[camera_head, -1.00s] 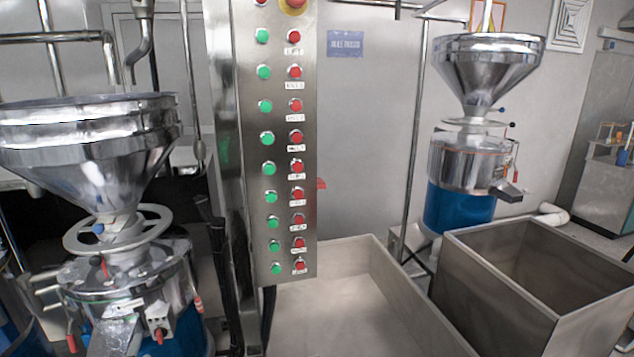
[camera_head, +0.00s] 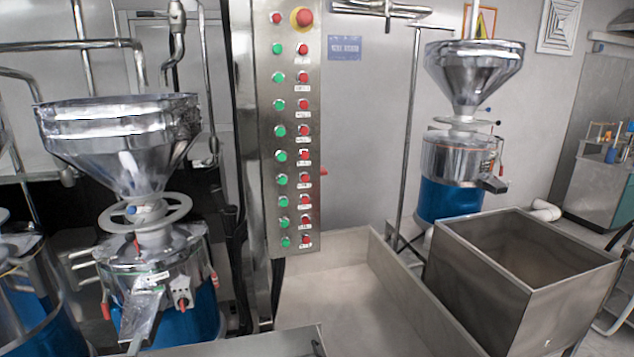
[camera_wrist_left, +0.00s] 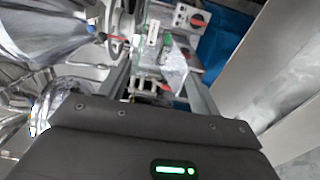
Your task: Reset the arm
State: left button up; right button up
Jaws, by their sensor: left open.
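My left gripper (camera_wrist_left: 160,72) shows in the left wrist view, with its two dark fingers apart and nothing seen held between them. Beyond the fingers is a grinder with a red knob (camera_wrist_left: 197,20) and a blue base (camera_wrist_left: 225,42). In the head view neither gripper is visible. The control panel (camera_head: 291,130) stands upright in the middle, with a column of green buttons, a column of red buttons and a large red button (camera_head: 302,17) on a yellow ring at the top.
A grinder with a steel hopper (camera_head: 120,135) stands at left, and another hopper (camera_head: 474,75) stands at right. Steel troughs (camera_head: 385,290) and an open steel bin (camera_head: 475,285) fill the lower right. A steel edge (camera_head: 250,343) crosses the bottom. Pipes run along the wall.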

pick_arm(q)
jog(key=s+d+f+m+g+h, duration=0.2)
jog(key=s+d+m+g, duration=0.2)
jog(key=s+d+m, duration=0.55)
jog(key=s+d+f+m+g+h, duration=0.15)
jog(key=s+d+m+g, duration=0.45)
jog(key=s, duration=0.7)
jog(key=s+d+f+m+g+h, duration=0.1)
jog(key=s+d+m+g+h, duration=0.2)
jog(key=s+d+m, duration=0.7)
notch_tip(320, 180, down, 31)
jog(key=s+a+n+g+b, duration=0.1)
jog(key=s+g+b, duration=0.1)
jog(key=b, duration=0.3)
jog(key=s+a+f+b, duration=0.1)
jog(key=s+f+b, duration=0.1)
jog(key=s+f, duration=0.6)
jog(key=s+a+f+g+b, duration=0.1)
jog(key=s+a+f+b, duration=0.1)
jog(key=s+f, duration=0.7)
notch_tip(320, 180, down, 4)
jog(key=shift+a+f+y+b, duration=0.1)
jog(key=shift+a+y+b, duration=0.05)
jog(key=shift+y+b, duration=0.3)
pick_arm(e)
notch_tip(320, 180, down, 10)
